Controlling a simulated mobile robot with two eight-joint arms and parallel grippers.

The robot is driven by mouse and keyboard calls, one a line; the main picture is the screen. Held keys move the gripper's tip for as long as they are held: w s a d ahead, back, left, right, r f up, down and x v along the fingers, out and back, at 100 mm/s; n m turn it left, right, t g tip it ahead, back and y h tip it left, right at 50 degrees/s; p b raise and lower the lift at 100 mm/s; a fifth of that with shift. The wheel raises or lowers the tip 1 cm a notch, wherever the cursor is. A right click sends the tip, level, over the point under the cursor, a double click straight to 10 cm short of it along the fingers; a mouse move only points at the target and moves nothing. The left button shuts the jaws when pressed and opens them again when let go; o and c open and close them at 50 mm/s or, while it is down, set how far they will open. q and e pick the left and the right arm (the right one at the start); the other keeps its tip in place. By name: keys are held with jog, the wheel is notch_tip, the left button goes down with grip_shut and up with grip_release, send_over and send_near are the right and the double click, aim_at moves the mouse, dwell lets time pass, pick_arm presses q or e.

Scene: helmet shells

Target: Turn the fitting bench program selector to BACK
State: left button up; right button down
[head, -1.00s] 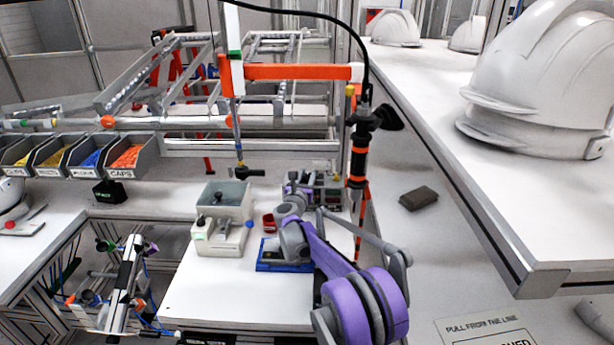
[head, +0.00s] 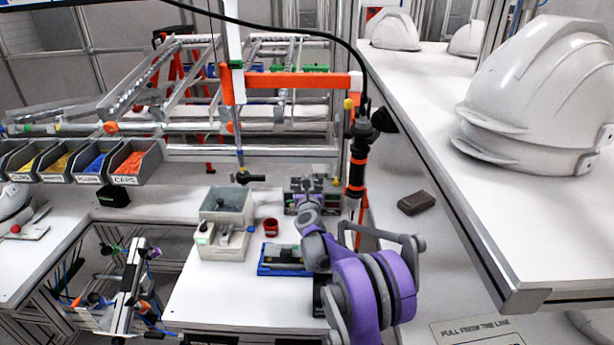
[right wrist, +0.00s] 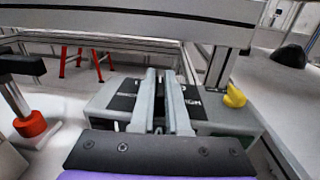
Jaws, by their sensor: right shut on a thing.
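The fitting bench program box is a grey unit with dark label panels (right wrist: 112,100) in the right wrist view. It also shows at the back of the white bench in the head view (head: 301,184). My right gripper (right wrist: 160,82) reaches the box, its two grey fingers close together between the dark panels. It is shut on what seems to be the selector, which the fingers hide, so its pointing direction cannot be read. In the head view the right gripper (head: 308,203) is at the box's front, partly covered by my purple arm. My left gripper is out of view.
A blue tray (head: 264,270), a red cup (head: 270,227) and a grey-beige machine (head: 222,240) stand left of my right arm. A yellow knob (right wrist: 235,96) sits beside the box. An orange-banded tool (head: 357,165) hangs close by. A helmet shelf (head: 455,190) runs along the right.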

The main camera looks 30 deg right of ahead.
jog(key=shift+w+r, duration=0.1)
jog(key=shift+r, duration=0.1)
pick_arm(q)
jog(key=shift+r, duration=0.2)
pick_arm(e)
jog(key=shift+f, duration=0.15)
jog(key=c, duration=0.9)
grip_release()
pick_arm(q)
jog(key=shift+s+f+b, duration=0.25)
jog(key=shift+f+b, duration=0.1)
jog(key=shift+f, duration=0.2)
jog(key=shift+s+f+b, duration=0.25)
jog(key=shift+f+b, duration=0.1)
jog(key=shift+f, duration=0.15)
pick_arm(e)
jog(key=v, duration=1.1)
jog(key=shift+d, duration=0.1)
